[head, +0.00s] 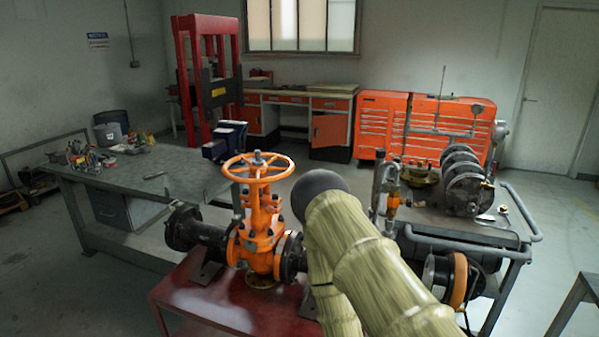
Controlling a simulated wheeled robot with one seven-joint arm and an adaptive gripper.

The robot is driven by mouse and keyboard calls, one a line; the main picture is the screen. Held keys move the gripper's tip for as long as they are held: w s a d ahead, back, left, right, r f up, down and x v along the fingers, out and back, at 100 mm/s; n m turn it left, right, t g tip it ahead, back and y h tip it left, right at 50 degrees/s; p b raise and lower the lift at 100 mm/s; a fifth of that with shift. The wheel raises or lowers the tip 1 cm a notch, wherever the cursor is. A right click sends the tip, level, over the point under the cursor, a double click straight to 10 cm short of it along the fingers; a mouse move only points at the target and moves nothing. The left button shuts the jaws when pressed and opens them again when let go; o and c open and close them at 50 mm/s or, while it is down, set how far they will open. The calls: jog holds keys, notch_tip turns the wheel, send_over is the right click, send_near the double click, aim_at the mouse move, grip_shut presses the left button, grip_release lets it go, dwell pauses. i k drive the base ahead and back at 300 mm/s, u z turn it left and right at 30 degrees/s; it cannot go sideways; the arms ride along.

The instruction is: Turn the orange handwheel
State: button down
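The orange handwheel (258,168) sits level on top of the orange gate valve (258,232) near the middle of the head view. The wheel is round with spokes and a dark stem nut at its hub. The valve is bolted between dark pipe flanges and stands upright over a red table (215,310). My arm, in a pale ribbed cover, rises from the lower right, with a dark rounded joint just right of the valve. My gripper cannot be seen in this view. The arm covers the right part of the pipe and table.
A grey workbench (150,170) with tools and a blue vise (225,140) stands behind left. A cart (470,228) with machine parts stands at right. A red press (208,75) and orange cabinets (385,125) stand at the back. Space above the handwheel is clear.

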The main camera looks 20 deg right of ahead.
aim_at(257, 168)
jog(key=z, duration=0.4)
jog(key=k, duration=0.95)
jog(key=u, duration=0.35)
jog(key=i, duration=0.6)
jog(key=u, duration=0.75)
jog(key=i, duration=0.6)
jog(key=z, duration=0.55)
jog(key=i, duration=0.65)
jog(key=z, duration=0.65)
